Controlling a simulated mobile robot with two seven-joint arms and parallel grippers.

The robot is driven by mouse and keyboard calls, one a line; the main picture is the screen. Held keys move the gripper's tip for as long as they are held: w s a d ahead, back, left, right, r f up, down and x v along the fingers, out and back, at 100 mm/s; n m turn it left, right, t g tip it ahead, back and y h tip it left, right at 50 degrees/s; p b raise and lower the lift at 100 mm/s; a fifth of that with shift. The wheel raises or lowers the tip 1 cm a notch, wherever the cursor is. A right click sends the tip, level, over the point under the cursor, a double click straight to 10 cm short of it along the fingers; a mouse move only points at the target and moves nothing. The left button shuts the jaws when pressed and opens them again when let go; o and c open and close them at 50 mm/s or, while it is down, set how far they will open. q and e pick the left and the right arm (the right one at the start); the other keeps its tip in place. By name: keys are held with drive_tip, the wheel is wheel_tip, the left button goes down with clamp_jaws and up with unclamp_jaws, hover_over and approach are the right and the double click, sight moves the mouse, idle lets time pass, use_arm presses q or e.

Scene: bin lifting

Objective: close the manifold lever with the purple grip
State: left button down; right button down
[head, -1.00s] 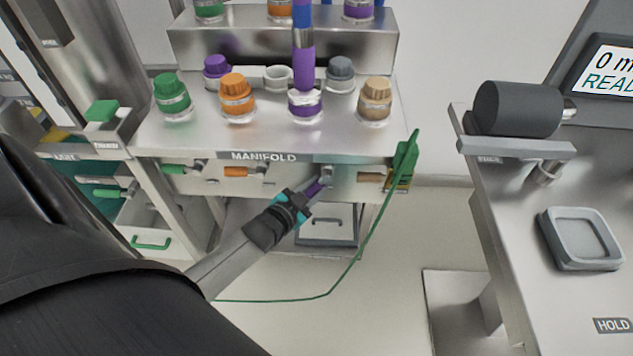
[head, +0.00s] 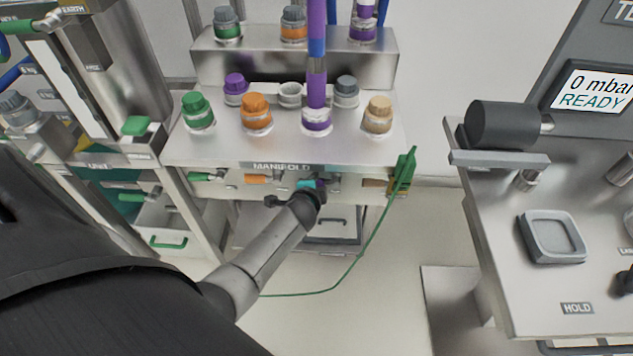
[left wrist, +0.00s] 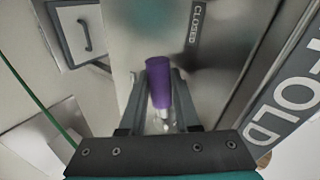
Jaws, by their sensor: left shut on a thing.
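The manifold (head: 280,168) is a steel block with a row of levers along its front face. The lever with the purple grip (head: 321,184) is on that face, right of the orange one, and lies about level, pointing left. My left gripper (head: 312,187) is shut on the purple grip and hides part of it. In the left wrist view the purple grip (left wrist: 158,84) is between the two fingers, and a CLOSED label (left wrist: 194,23) shows on the plate beyond. My right gripper is not in view.
A green lever (head: 205,177), an orange lever (head: 257,179) and a tan lever (head: 373,183) share the front face. A green clip (head: 404,172) with a trailing green cable hangs at the right end. A bench with a grey tray (head: 553,236) stands at the right.

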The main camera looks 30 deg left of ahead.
use_arm(q)
drive_tip(key=shift+s+a+r+m+g+y, duration=0.1)
drive_tip(key=shift+r+m+g+y, duration=0.3)
drive_tip(key=shift+y, duration=0.1)
drive_tip(key=shift+r+p, duration=0.1)
drive_tip(key=shift+p, duration=0.2)
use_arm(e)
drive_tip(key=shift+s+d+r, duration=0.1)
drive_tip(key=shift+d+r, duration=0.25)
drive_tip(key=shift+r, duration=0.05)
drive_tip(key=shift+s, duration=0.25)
use_arm(q)
drive_tip(key=c, duration=0.9)
unclamp_jaws()
drive_tip(key=shift+r, duration=0.1)
drive_tip(key=shift+d+p+v, duration=0.1)
drive_tip(key=shift+p+v, duration=1.3)
drive_tip(key=shift+v, duration=2.4)
drive_tip(key=shift+d+p+v, duration=0.15)
drive_tip(key=shift+p+v, duration=1.2)
drive_tip(key=shift+v, duration=2.5)
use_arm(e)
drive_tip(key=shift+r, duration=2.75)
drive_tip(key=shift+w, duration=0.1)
